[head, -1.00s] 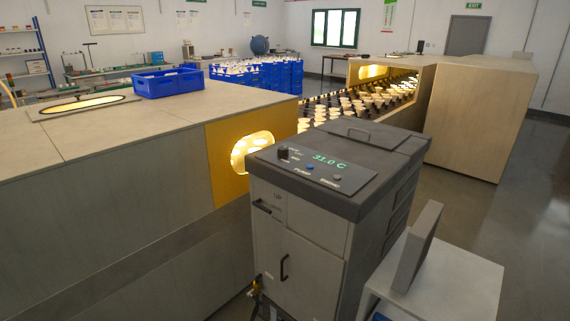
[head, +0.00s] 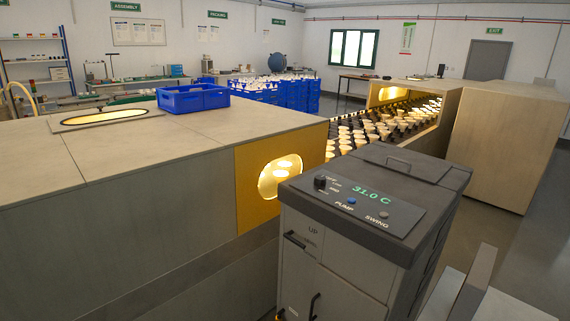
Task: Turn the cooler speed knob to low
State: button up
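The cooler (head: 335,245) is a grey cabinet with a dark top, standing in the lower middle right of the head view. Its sloped control panel (head: 372,222) carries a green display (head: 371,194) reading 31.0 C. The speed knob (head: 320,182) is a small black knob at the panel's left end, with small lettering beside it. Its pointer direction is too small to read. A blue button (head: 351,201) marked PUMP and a grey button (head: 384,214) marked SWING sit to its right. My gripper is not in view.
A long bench-like housing (head: 120,215) with a yellow end panel (head: 250,190) stands close on the cooler's left. A blue crate (head: 192,97) sits on it. Behind the cooler runs a conveyor of bulbs (head: 385,128). A grey slab (head: 476,283) stands at lower right. Floor shows at right.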

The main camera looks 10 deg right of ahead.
aim_at(319, 180)
jog(key=z, duration=0.05)
jog(key=i, duration=1.45)
jog(key=z, duration=0.55)
